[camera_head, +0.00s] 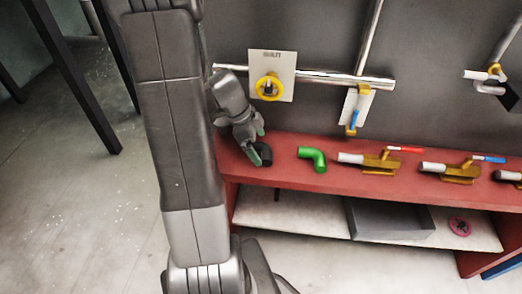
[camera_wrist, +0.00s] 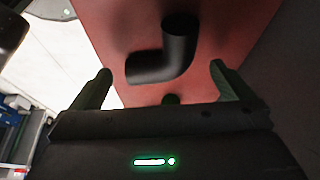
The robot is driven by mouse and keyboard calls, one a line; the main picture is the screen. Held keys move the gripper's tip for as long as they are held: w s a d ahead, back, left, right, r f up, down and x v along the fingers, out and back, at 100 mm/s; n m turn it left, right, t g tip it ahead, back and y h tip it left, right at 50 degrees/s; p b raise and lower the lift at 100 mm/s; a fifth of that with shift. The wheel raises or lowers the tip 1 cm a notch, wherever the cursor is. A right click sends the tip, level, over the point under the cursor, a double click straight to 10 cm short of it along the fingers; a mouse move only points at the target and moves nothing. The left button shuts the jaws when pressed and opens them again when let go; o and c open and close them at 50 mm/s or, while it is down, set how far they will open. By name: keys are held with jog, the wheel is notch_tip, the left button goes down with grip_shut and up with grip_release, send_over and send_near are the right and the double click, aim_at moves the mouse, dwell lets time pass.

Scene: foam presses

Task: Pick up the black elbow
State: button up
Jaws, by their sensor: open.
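The black elbow (camera_wrist: 172,52) lies on the red bench top (camera_wrist: 110,30) in the wrist view, just beyond and between my open fingers. In the head view the black elbow (camera_head: 264,154) is at the left end of the red bench (camera_head: 290,178), partly hidden by my gripper (camera_head: 256,146). In the wrist view my gripper (camera_wrist: 160,82) has its two fingers wide apart, with nothing between them that I can see held. Whether a finger touches the elbow cannot be told.
A green elbow (camera_head: 313,158) lies to the right of the black one. Brass valves with a red handle (camera_head: 380,162) and a blue handle (camera_head: 462,170) lie farther right. Pipes and a yellow wheel (camera_head: 270,87) are on the wall behind. A grey tray (camera_head: 388,220) sits on the lower shelf.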

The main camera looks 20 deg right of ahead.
aim_at(260, 152)
jog(key=shift+x, duration=1.4)
jog(key=shift+c, duration=0.4)
jog(key=c, duration=1.1)
jog(key=shift+s+a+r, duration=0.1)
jog(key=shift+s+r, duration=0.05)
jog(key=shift+r, duration=0.05)
